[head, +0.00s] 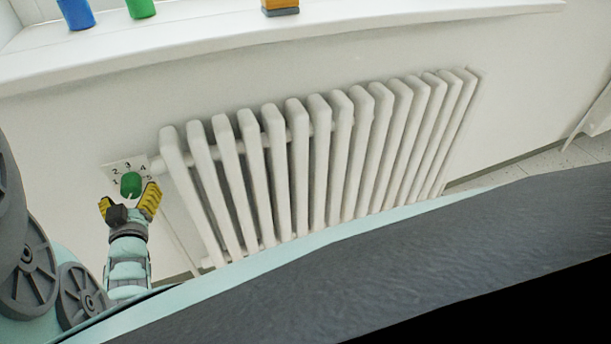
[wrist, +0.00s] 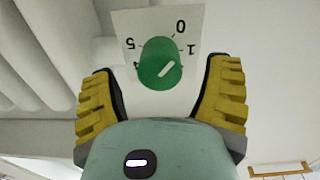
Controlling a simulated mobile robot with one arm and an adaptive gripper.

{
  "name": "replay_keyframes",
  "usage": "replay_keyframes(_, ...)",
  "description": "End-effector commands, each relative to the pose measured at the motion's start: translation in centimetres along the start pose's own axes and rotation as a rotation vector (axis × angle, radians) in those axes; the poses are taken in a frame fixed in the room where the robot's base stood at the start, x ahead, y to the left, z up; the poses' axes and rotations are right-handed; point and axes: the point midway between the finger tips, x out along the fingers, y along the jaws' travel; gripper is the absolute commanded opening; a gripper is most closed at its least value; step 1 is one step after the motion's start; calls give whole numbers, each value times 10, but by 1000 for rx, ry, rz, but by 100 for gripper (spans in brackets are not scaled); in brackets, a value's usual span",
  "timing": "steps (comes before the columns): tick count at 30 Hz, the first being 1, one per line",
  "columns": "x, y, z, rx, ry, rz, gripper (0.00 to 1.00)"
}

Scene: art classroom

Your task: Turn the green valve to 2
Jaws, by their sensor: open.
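The green valve (head: 130,184) is a round knob on a white number plate (head: 112,168) at the left end of the radiator. In the wrist view the plate is upside down, and the green valve (wrist: 152,52) has a white mark slanting to the upper right, roughly toward the 0 and 1 side. My gripper (head: 130,201) is open just below the knob in the head view. Its yellow fingers stand on either side of the knob in the wrist view, with visible gaps. I cannot tell whether they reach around it.
The white radiator (head: 290,165) runs right from the valve, with its pipe close by. A white windowsill (head: 200,45) lies above, holding a blue cup (head: 76,14), a green cup (head: 141,8) and an orange block (head: 281,6).

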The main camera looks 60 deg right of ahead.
Motion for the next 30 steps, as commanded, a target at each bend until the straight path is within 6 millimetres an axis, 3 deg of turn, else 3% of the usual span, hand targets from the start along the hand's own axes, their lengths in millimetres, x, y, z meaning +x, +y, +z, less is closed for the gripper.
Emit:
replay_keyframes(3, 19, 2, -1, 1, 3, 5, 77)
replay_keyframes(9, 35, 1, 1, 2, -2, 3, 77)
replay_keyframes(22, 41, 2, 0, 1, -1, 4, 80)
replay_keyframes(30, 41, 1, 0, 1, -1, 3, 52)
